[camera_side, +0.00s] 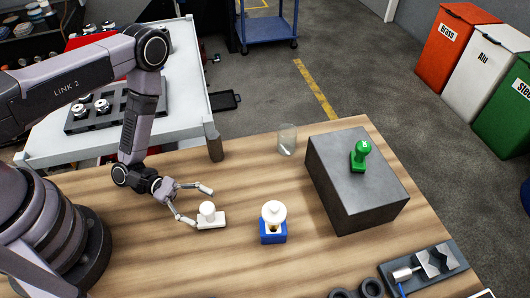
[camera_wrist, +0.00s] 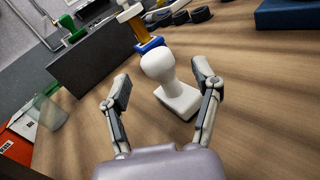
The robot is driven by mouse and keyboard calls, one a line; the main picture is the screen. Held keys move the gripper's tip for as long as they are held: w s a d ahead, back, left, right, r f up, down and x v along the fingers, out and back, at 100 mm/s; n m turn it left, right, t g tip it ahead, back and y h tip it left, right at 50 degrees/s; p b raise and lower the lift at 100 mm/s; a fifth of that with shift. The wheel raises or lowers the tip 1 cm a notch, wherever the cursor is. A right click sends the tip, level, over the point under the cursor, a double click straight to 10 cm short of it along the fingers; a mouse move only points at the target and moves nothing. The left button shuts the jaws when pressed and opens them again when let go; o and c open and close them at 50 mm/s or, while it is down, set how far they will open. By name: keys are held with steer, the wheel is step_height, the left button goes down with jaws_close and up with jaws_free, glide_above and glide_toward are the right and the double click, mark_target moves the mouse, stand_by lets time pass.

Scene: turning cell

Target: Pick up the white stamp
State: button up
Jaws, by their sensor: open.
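The white stamp (camera_side: 209,217) stands upright on the wooden table in the side view, with a round knob on a rectangular base. In the wrist view the white stamp (camera_wrist: 172,85) stands just ahead, between and beyond the fingertips, with its base toward the right finger. My gripper (camera_side: 202,207) is open and low over the table, its fingers spread on either side of the stamp's near side. In the wrist view my gripper (camera_wrist: 162,88) holds nothing. I cannot tell whether a finger touches the stamp.
A blue-based stamp with white top (camera_side: 273,224) stands to the right. A dark block (camera_side: 340,195) bears a green stamp (camera_side: 360,156). A clear cup (camera_side: 287,140) and a grey cylinder (camera_side: 215,147) stand behind. A metal fixture (camera_side: 424,271) lies front right. Table between is bare.

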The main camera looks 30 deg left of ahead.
mark_target(209, 215)
steer(key=shift+w+d, duration=0.1)
steer(key=shift+d, duration=1.2)
steer(key=shift+c, duration=0.3)
jaws_close()
